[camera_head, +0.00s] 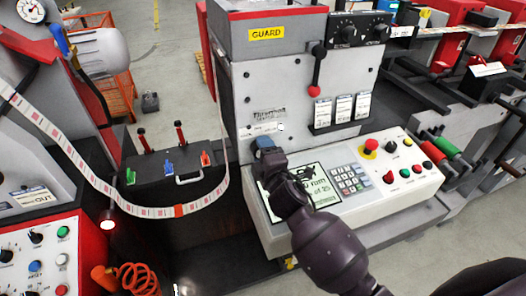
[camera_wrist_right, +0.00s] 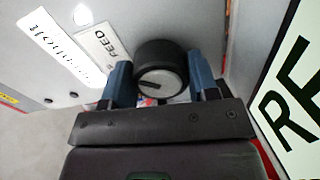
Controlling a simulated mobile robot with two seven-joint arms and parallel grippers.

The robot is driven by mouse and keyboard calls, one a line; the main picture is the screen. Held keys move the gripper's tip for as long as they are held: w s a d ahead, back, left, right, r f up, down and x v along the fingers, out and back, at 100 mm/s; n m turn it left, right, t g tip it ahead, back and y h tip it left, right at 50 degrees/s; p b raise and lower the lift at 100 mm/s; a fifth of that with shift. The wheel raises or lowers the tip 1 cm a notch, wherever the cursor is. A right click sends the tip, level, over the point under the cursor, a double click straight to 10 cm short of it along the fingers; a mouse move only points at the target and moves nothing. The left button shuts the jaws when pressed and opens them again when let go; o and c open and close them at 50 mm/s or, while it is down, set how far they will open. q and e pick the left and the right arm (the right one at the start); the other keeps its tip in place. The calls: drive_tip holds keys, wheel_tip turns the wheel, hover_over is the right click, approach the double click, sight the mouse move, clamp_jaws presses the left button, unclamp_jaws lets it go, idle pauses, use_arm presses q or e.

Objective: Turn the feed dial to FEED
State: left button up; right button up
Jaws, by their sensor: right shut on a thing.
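The feed dial (camera_wrist_right: 161,62) is a round black knob with a grey face and a dark pointer line. It sits between the blue fingers of my right gripper (camera_wrist_right: 163,78) in the right wrist view, and the gripper is shut on it. A small plate reading FEED (camera_wrist_right: 111,42) is just left of the dial. The pointer slants across the face; I cannot tell which setting it marks. In the head view my right gripper (camera_head: 265,147) is against the grey machine front, above the screen, and hides the dial. My left gripper is not in view.
The control panel (camera_head: 408,186) with a screen, keypad and red emergency button (camera_head: 371,146) lies below and right of my right gripper. A red-knobbed lever (camera_head: 316,80) hangs above. A label strip (camera_head: 150,209) loops to the left over the dark deck.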

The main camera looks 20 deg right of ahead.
drive_tip(key=o, duration=0.9)
drive_tip(key=shift+s+f, duration=0.1)
drive_tip(key=shift+s, duration=0.55)
drive_tip(key=s, duration=0.8)
drive_tip(key=shift+d, duration=0.2)
drive_tip(key=shift+s, duration=0.75)
